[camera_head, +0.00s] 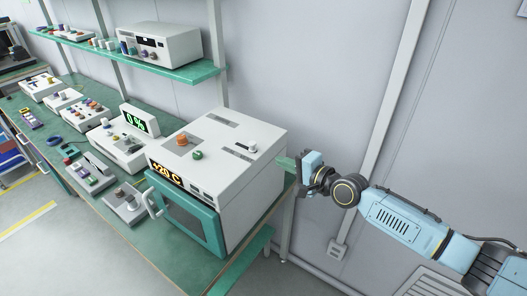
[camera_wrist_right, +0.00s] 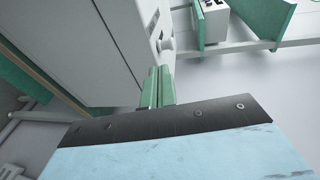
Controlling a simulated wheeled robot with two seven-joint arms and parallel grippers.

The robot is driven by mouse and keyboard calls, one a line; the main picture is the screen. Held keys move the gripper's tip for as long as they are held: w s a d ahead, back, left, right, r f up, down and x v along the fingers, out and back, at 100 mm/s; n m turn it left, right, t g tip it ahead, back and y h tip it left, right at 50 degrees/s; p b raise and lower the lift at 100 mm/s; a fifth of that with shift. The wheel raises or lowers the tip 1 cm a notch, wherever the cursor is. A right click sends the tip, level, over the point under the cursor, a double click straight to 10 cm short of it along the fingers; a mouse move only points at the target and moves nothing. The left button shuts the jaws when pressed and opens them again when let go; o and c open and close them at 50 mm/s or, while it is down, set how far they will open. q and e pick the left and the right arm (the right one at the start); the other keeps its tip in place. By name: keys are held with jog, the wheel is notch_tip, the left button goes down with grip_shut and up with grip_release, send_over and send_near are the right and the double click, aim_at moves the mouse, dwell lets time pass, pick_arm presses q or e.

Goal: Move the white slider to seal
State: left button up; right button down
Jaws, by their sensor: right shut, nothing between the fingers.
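The white slider (camera_head: 252,146) is a small white knob at a dark slot on the top of the large white oven-like box (camera_head: 265,185), near the top's right side. In the right wrist view a white knob (camera_wrist_right: 166,44), apparently the slider, shows just beyond my fingertips beside a narrow slot. My right gripper (camera_head: 284,163) comes in from the right, near the box's right edge. Its green fingers (camera_wrist_right: 158,85) are together and empty, apparently short of the knob. I cannot tell the exact gap. Any seal marking is too small to read. My left gripper is out of view.
The box top also carries an orange knob (camera_head: 182,141) and a green knob (camera_head: 198,155). Its teal door (camera_head: 188,222) faces front; the display reads +20 C. A unit showing 0% (camera_head: 135,121) stands left. A green shelf (camera_head: 190,73) hangs behind; a post stands near my gripper.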

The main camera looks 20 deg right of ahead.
aim_at(252, 147)
jog(key=x, duration=0.5)
jog(key=r+x, duration=0.1)
jog(key=x, duration=0.1)
jog(key=shift+w+a+b, duration=0.2)
jog(key=shift+w+b, duration=0.1)
jog(key=shift+w, duration=0.15)
jog(key=b+x, duration=0.2)
jog(key=x, duration=0.1)
jog(key=a+b+x, duration=0.1)
jog(key=x, duration=0.1)
jog(key=shift+r, duration=0.5)
jog(key=shift+s, duration=0.15)
jog(key=shift+s+d+f, duration=0.2)
jog(key=shift+s+d, duration=0.05)
jog(key=shift+s, duration=0.05)
jog(key=p+v, duration=0.1)
jog(key=v, duration=1.2)
jog(key=shift+f+p, duration=0.35)
jog(key=shift+p, duration=0.05)
